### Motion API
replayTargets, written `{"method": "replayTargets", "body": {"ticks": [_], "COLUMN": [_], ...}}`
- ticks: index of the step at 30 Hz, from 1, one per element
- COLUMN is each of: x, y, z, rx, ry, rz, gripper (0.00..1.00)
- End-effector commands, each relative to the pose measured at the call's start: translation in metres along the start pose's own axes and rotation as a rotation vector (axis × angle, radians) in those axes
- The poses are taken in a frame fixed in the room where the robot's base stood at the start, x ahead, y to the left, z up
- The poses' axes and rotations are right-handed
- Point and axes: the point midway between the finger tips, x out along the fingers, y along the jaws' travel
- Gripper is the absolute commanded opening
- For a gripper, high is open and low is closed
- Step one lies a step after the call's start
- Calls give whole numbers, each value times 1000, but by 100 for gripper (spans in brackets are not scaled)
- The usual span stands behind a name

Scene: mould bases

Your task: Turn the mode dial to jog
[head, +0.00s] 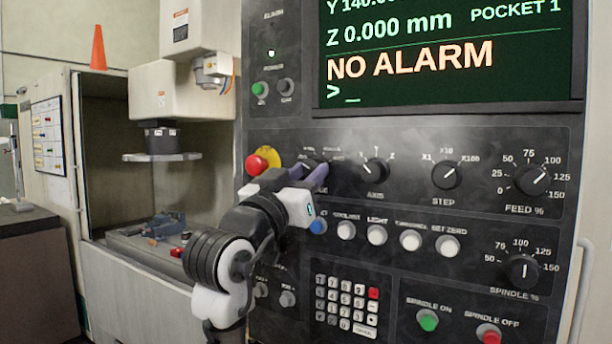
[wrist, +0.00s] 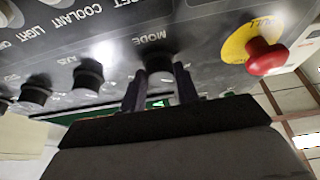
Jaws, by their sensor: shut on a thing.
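The black mode dial (wrist: 158,65) is on the control panel, under the upside-down word MODE in the wrist view. My gripper (wrist: 160,85) has its two dark fingers on either side of the dial, shut on it. In the head view my gripper (head: 316,177) reaches the panel just left of the axis dial, and its fingers and hand hide most of the mode dial (head: 318,164). The labels around the dial are partly covered and too small to read, so I cannot tell which mode it points to.
The red emergency stop (head: 257,164) on its yellow plate is close left of my gripper. The axis dial (head: 376,170) is close right. A row of buttons, with a blue one (head: 318,226), lies just below. The screen (head: 450,50) above reads NO ALARM.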

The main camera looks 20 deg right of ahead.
Motion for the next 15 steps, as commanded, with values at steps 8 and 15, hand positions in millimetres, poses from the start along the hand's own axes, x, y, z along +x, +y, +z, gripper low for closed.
{"method": "replayTargets", "body": {"ticks": [8, 15], "x": [0, -1], "y": [0, 0], "z": [0, 0], "rx": [1, 1], "ry": [-1, 0], "rz": [1, 0], "gripper": [52, 52]}}
